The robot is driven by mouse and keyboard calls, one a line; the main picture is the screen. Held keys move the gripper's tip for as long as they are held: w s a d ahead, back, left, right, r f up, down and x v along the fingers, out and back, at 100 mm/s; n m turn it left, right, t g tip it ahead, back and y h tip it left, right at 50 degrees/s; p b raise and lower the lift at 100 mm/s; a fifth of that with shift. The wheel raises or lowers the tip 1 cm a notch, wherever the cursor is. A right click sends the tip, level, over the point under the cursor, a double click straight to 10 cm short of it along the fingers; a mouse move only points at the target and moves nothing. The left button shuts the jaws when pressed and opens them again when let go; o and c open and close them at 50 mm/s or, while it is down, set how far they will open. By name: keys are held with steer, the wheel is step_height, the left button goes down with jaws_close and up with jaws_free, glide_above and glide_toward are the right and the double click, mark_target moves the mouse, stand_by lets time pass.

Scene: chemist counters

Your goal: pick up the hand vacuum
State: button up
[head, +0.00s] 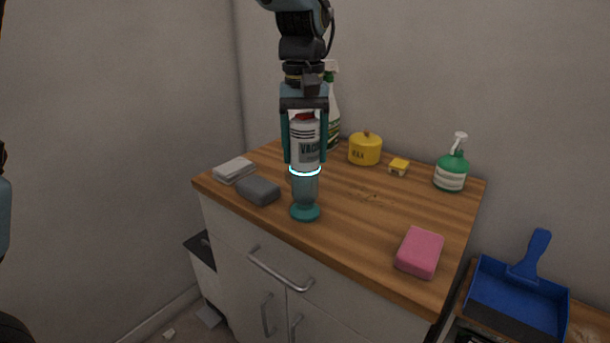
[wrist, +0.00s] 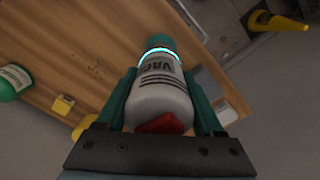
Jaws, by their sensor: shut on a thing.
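The hand vacuum (head: 306,185) is upright, with a white upper body, a dark label, a glowing ring, a clear grey-teal lower part and a teal foot. My gripper (head: 305,161) points down from above and is shut on its white body, one teal finger on each side. In the wrist view the vacuum (wrist: 162,95) lies between the fingers of my gripper (wrist: 160,82), its red part nearest the palm. The foot shows over the front part of the wooden counter (head: 355,235); I cannot tell whether it touches the wood.
Left of the vacuum lie a dark grey sponge (head: 258,190) and folded cloths (head: 234,170). Behind stand a spray bottle (head: 334,110), yellow pot (head: 365,149), small yellow block (head: 399,166) and green bottle (head: 451,173). A pink sponge (head: 420,252) lies front right; a blue dustpan (head: 517,295) is beyond.

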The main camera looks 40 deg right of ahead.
mark_target(308, 113)
steer(key=shift+r, duration=0.1)
steer(key=r, duration=0.6)
steer(key=d+r, duration=0.1)
steer(key=r, duration=0.3)
steer(key=shift+r, duration=0.1)
steer(key=d+f+p, duration=0.2)
steer(key=d+p, duration=1.3)
steer(key=p, duration=0.1)
step_height(308, 113, down, 8)
steer(key=b, duration=0.4)
steer(key=shift+d, duration=0.3)
steer(key=shift+a+r, duration=0.1)
steer(key=shift+s+a+b, duration=0.25)
steer(key=shift+a+b, duration=0.15)
steer(key=shift+a, duration=0.55)
steer(key=shift+s+a+b, duration=0.2)
steer(key=shift+a+b, duration=0.2)
steer(key=shift+a, duration=0.55)
steer(key=shift+s, duration=0.1)
